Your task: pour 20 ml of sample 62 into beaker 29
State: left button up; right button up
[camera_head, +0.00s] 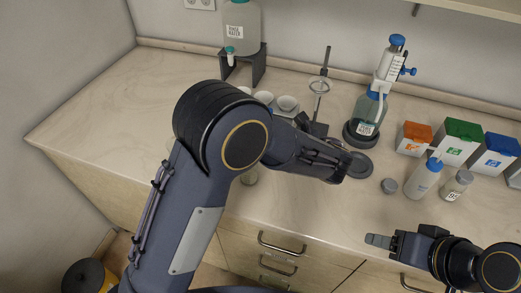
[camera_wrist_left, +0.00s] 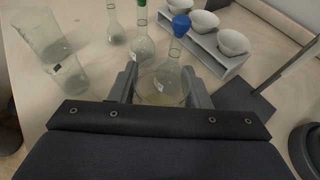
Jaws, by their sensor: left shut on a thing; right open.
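In the left wrist view a clear flask with a blue stopper (camera_wrist_left: 172,58) stands between the fingers of my left gripper (camera_wrist_left: 163,88), which is shut on it. Its lower body is partly hidden by the gripper. Two glass beakers stand to the left, a rear one (camera_wrist_left: 42,38) and a nearer one (camera_wrist_left: 70,78) with a dark mark. No number on the flask or beakers is legible, so I cannot tell sample 62 or beaker 29. In the head view my left arm hides the left gripper. My right gripper (camera_head: 382,241) is open and empty at the counter's front edge.
A green-stoppered flask (camera_wrist_left: 142,42) and another flask (camera_wrist_left: 115,28) stand behind. White bowls in a rack (camera_wrist_left: 208,52) are close on the right. A dispenser bottle (camera_head: 366,112), coloured boxes (camera_head: 452,150) and small bottles (camera_head: 423,180) stand on the right. The counter's left end is clear.

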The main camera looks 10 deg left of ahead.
pick_arm(q)
jog(key=shift+r+p, duration=1.15)
jog(key=shift+r, duration=0.4)
